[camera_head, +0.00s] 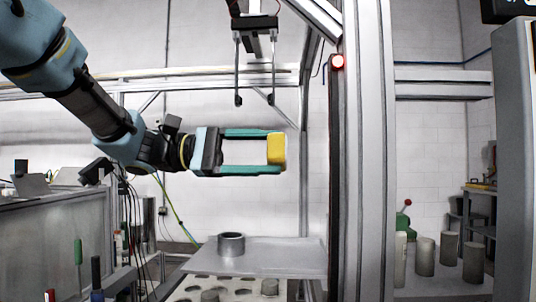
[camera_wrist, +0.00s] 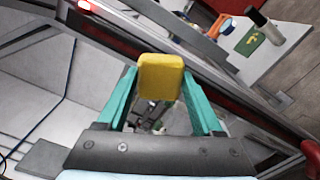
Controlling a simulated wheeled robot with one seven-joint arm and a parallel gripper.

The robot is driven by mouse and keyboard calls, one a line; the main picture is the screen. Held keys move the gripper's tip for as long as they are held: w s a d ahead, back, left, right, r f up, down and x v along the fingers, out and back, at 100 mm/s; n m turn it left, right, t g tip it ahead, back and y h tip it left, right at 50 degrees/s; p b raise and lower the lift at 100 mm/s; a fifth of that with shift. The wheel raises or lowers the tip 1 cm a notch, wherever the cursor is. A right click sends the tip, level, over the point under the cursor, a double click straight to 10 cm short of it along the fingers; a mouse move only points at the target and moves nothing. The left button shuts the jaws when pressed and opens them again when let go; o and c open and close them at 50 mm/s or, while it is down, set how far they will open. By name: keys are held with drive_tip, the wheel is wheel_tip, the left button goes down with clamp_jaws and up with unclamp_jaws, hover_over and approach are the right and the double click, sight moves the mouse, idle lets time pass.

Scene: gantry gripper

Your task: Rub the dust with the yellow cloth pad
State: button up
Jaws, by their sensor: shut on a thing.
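The yellow cloth pad (camera_head: 276,148) is a small block with rounded corners. My gripper (camera_head: 272,150) has teal fingers and is shut on the pad at its fingertips. It holds the pad in the air, in front of the white wall and above the grey plate, touching nothing else that I can see. In the wrist view the pad (camera_wrist: 160,77) sits between the two teal fingertips. I cannot make out the dust in either view.
A grey plate (camera_head: 284,256) with a dark ring (camera_head: 231,243) on it lies below my gripper. A gantry gripper (camera_head: 255,55) with two thin fingers hangs above. A dark upright post with a red light (camera_head: 337,61) stands to the right. Grey cylinders (camera_head: 424,257) stand farther right.

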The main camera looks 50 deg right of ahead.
sight(331, 153)
drive_tip(key=shift+x, duration=2.95)
drive_tip(key=shift+x, duration=0.9)
drive_tip(key=w+d, duration=0.1)
drive_tip(key=w+d+p, duration=0.1)
drive_tip(key=d, duration=0.1)
drive_tip(key=shift+w+d, duration=0.1)
drive_tip(key=shift+w, duration=0.15)
drive_tip(key=shift+s, duration=0.1)
drive_tip(key=shift+s+a+f+b, duration=0.1)
drive_tip(key=shift+s+a+b, duration=0.75)
drive_tip(key=shift+a+b, duration=0.15)
drive_tip(key=shift+s+a, duration=0.5)
drive_tip(key=shift+s, duration=0.05)
